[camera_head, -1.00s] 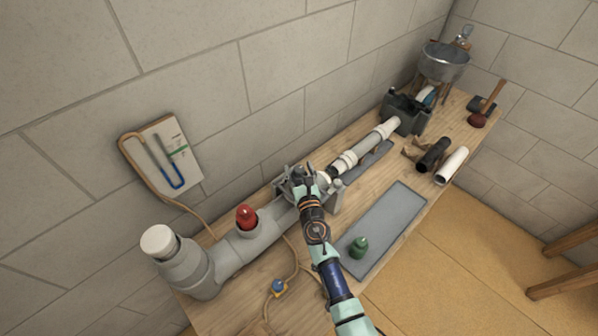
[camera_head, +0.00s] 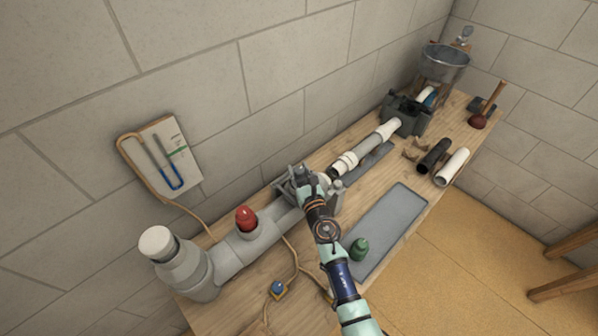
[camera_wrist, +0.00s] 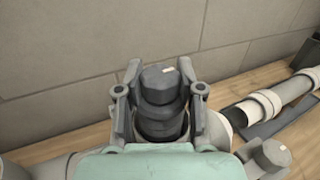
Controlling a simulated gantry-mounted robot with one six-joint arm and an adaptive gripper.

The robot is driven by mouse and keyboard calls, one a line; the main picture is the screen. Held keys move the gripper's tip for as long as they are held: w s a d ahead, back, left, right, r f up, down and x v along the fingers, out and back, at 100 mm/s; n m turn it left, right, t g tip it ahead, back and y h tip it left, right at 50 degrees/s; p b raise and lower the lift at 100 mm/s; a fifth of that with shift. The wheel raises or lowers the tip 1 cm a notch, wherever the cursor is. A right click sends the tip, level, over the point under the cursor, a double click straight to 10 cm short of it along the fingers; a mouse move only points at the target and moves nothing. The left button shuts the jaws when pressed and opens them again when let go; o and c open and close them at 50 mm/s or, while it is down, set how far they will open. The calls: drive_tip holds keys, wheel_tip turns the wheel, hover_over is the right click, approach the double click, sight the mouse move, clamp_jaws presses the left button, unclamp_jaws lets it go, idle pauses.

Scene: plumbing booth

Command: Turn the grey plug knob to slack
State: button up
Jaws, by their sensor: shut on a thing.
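The grey plug knob (camera_wrist: 160,85) shows in the wrist view as a faceted dark grey cap with a small pale mark on its top. My gripper (camera_wrist: 160,80) has a finger on each side of it and is shut on it. In the head view my gripper (camera_head: 300,175) is over the grey pipe fitting at the middle of the bench, and my arm mostly hides the knob there. A second grey knob with a pale mark (camera_wrist: 270,155) shows at the lower right of the wrist view.
A large grey pipe (camera_head: 235,255) with a red plug (camera_head: 246,217) lies left of my gripper. A gauge board (camera_head: 165,160) leans on the wall. Black and white pipe pieces lie at right.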

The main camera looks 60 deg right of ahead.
drive_tip(key=o, duration=1.2)
drive_tip(key=v, duration=1.2)
